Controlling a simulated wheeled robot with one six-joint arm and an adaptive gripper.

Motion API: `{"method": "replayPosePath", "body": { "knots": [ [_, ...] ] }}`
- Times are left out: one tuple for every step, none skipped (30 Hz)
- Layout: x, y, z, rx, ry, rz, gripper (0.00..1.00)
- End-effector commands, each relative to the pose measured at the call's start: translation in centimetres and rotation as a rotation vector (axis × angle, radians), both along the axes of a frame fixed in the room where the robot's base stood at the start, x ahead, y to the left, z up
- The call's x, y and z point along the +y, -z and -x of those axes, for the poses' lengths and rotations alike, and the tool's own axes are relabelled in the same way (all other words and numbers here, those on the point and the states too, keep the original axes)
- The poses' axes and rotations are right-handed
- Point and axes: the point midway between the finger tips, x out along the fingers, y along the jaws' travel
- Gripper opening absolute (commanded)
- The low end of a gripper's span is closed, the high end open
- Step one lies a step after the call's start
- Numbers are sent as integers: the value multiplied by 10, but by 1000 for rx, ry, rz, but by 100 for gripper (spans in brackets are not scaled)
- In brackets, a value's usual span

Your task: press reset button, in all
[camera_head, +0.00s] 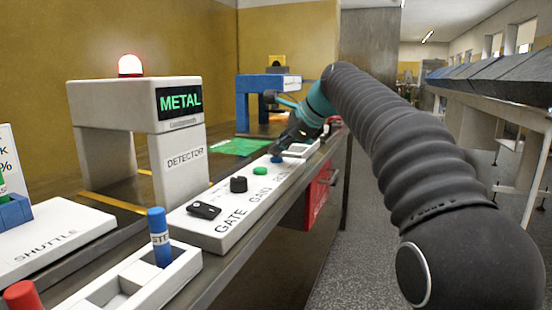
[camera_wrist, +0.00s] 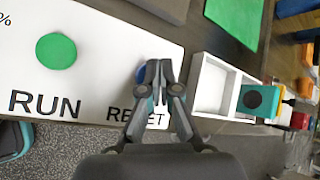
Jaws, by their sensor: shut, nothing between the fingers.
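The white control panel (camera_head: 222,224) lies along the front edge of the bench and carries a black rectangular switch, a black knob (camera_head: 238,184), a green button (camera_head: 260,171) and a blue button (camera_head: 276,159) in a row. In the wrist view the green button (camera_wrist: 56,51) sits above the word RUN, and the blue button (camera_wrist: 142,74) sits above the word RESET. My gripper (camera_wrist: 159,72) is shut and empty, with its fingertips over the blue button and covering most of it. In the head view my gripper (camera_head: 279,150) points down at the blue button. I cannot tell whether they touch.
A detector arch (camera_head: 125,105) showing METAL has a lit red lamp (camera_head: 130,66) on top. A white tray (camera_wrist: 211,88) stands right beside the panel. The floor aisle right of the bench is clear.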

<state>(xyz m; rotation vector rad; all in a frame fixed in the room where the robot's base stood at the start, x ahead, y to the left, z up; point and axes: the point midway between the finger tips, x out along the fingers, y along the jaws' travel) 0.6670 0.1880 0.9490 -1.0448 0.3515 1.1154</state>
Motion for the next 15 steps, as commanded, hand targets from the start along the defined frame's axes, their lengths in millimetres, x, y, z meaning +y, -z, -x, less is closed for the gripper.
{"method": "replayPosePath", "body": {
  "knots": [
    [0,1,0,0,0,0,0],
    [0,1,0,0,0,0,0],
    [0,2,0,0,0,0,0],
    [0,2,0,1,-1,0,0],
    [0,2,0,1,-1,0,0],
    [0,3,0,1,-1,0,0],
    [0,3,0,1,-1,0,0],
    [0,3,0,1,-1,0,0],
    [0,4,0,1,-1,0,0],
    [0,4,0,1,-1,0,0],
    [0,5,0,1,-1,0,0],
    [0,5,0,1,-1,0,0],
    [0,5,0,1,-1,0,0],
    [0,6,0,1,0,0,0],
    [0,5,0,1,-1,0,0]
  ]
}}
